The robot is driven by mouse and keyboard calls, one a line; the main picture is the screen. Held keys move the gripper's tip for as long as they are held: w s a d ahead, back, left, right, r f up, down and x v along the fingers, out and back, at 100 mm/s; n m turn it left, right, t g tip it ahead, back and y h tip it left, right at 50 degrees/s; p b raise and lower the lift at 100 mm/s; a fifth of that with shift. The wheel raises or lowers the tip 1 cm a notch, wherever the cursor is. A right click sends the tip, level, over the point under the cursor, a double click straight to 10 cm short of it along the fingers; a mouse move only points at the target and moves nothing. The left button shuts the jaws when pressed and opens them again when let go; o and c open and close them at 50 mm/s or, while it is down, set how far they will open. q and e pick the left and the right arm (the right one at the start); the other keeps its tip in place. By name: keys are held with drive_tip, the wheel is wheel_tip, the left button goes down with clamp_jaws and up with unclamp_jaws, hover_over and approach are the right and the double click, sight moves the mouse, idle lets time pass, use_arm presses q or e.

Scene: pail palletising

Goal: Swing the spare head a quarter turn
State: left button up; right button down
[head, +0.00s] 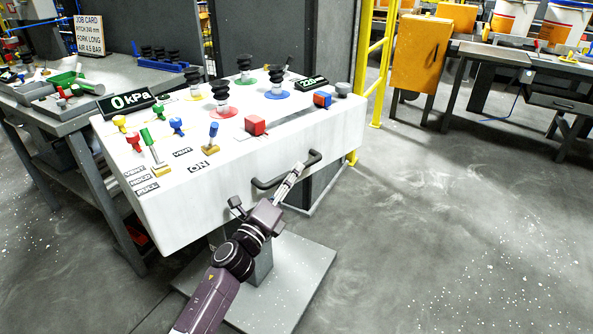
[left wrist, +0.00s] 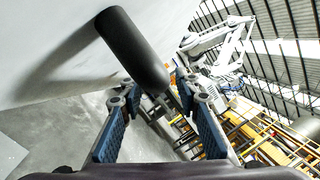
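The spare head is a white box-shaped console (head: 215,195) on a pedestal, with black bellows suction cups on coloured discs on top. A black bar handle (head: 268,185) sits on its front face. My left gripper (head: 297,170) is at the handle's right part. In the left wrist view the handle (left wrist: 135,50) comes down from above, its rounded end near the gap between the fingertips (left wrist: 157,96). The two fingers stand apart and look open; contact with the handle is not clear. My right gripper is in neither view.
The console top carries coloured knobs, levers, a red block (head: 255,125) and a 0 kPa display (head: 127,101). A grey bench (head: 75,125) stands close on the left. A yellow post (head: 383,70) stands behind. The floor (head: 450,230) at right is clear.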

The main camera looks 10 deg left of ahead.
use_arm(q)
drive_tip(key=shift+x, duration=1.3)
clamp_jaws()
